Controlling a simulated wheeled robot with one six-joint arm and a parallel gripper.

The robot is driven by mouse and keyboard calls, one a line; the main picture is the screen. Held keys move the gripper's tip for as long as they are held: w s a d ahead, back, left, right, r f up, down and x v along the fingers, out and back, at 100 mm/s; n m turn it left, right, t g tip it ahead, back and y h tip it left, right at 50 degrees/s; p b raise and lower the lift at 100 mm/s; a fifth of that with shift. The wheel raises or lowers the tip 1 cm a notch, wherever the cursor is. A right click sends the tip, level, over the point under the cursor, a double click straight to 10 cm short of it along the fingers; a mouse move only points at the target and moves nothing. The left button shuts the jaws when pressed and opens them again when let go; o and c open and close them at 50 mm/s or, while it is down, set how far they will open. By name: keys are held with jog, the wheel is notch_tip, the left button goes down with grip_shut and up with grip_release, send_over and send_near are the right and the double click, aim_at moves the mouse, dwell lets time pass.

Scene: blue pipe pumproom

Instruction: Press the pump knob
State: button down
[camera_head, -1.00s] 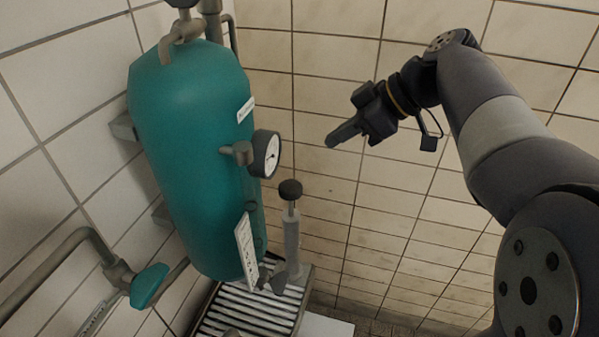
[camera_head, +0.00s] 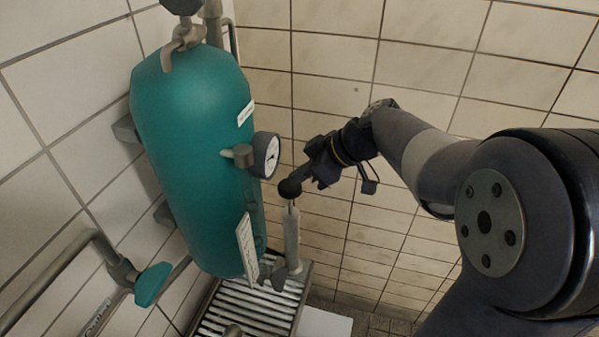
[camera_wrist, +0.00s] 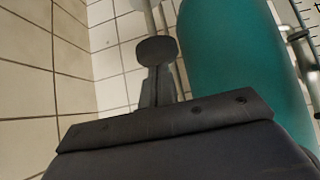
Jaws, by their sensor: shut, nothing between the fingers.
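The pump knob (camera_head: 290,188) is a round black knob on a thin rod above a grey pump cylinder (camera_head: 291,243), beside the teal tank. In the wrist view the knob (camera_wrist: 157,50) shows just beyond my fingers. My gripper (camera_head: 293,183) is shut and empty. Its tip is at the knob from the upper right in the head view, overlapping it; whether they touch I cannot tell.
The teal tank (camera_head: 190,150) stands just left of the pump, with a round gauge (camera_head: 266,155) sticking out close to my gripper. A slatted metal grate (camera_head: 245,308) lies below. A teal-handled valve (camera_head: 151,285) is at the lower left. Tiled walls stand behind.

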aim_at(290, 199)
jog(key=shift+f, duration=0.15)
notch_tip(290, 199, down, 6)
jog(key=b, duration=0.8)
jog(key=shift+s, duration=0.1)
